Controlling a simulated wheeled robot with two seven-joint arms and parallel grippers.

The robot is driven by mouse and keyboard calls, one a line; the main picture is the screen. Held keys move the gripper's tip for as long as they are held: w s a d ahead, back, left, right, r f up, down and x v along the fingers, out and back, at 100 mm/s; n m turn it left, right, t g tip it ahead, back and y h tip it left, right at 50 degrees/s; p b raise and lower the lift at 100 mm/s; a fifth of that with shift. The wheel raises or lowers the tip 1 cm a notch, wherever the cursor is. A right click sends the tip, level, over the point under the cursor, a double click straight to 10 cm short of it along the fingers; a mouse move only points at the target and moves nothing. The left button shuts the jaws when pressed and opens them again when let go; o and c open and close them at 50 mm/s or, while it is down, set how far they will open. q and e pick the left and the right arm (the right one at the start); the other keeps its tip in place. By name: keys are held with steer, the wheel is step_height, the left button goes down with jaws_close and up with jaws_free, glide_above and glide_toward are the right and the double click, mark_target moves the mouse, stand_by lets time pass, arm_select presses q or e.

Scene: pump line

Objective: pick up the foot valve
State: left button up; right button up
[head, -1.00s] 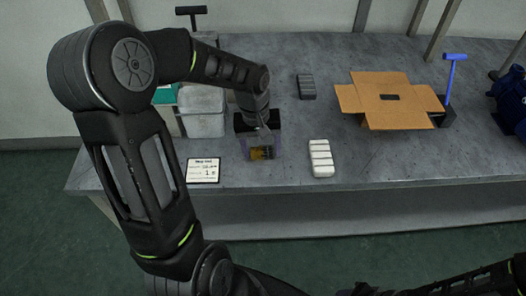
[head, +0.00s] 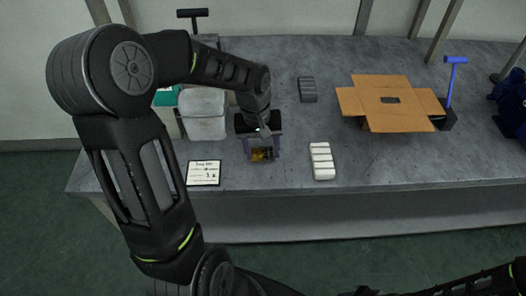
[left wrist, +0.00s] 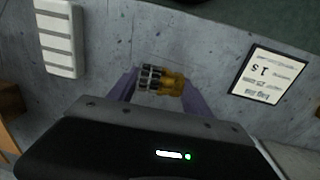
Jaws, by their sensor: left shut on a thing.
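The foot valve (left wrist: 163,81), a brass-yellow piece with a dark and grey slotted end, sits between the purple fingers of my left gripper (left wrist: 160,88) in the left wrist view. My left gripper is shut on it. In the head view the valve (head: 263,154) shows below the left gripper (head: 262,148), low over the grey bench near its front edge. I cannot tell whether the valve touches the bench. My right gripper is not in view; only part of my right arm shows at the lower right.
A white slotted block (head: 321,160) lies right of the gripper, and a printed card (head: 203,173) lies left. Behind are a translucent bin (head: 203,115), a dark grey block (head: 307,89), an open cardboard box (head: 398,118) and a blue-handled tool (head: 452,85). Bench between these is clear.

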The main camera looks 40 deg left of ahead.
mark_target(263, 149)
arm_select(q)
step_height(263, 149, up, 10)
steer(key=shift+f, duration=0.25)
stand_by(0.6)
